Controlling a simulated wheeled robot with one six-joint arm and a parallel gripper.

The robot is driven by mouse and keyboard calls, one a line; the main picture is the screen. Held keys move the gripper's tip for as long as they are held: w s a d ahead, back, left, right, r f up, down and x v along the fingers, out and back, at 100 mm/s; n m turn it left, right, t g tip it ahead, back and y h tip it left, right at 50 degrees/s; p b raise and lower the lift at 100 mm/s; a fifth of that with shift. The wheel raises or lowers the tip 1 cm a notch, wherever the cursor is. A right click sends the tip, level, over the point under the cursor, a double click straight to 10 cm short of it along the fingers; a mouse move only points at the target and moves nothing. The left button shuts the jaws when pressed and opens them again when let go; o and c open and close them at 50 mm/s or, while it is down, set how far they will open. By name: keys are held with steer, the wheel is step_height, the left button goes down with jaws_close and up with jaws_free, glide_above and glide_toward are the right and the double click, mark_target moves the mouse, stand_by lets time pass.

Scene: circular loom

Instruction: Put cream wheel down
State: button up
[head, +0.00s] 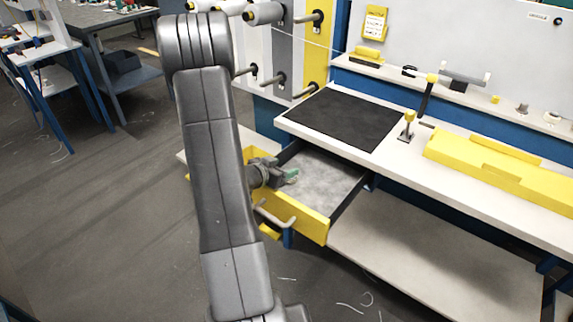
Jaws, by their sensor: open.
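My gripper (291,177) is small in the head view, over the open drawer (329,184) near its left end. The drawer has a yellow front and a grey inner floor. I cannot make out a cream wheel in or near the gripper. My arm and the drawer front hide part of the drawer's near left corner.
The white workbench (412,155) above the drawer bears a black mat (342,117), a long yellow block (505,172) and a small yellow-topped stand (408,124). A lower shelf (435,255) lies right of the drawer. Thread scraps lie on the floor.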

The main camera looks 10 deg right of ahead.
steer(key=v, duration=0.9)
steer(key=shift+s+a+r+p, duration=0.1)
steer(key=shift+a+r+p, duration=0.05)
steer(key=shift+r+p, duration=0.2)
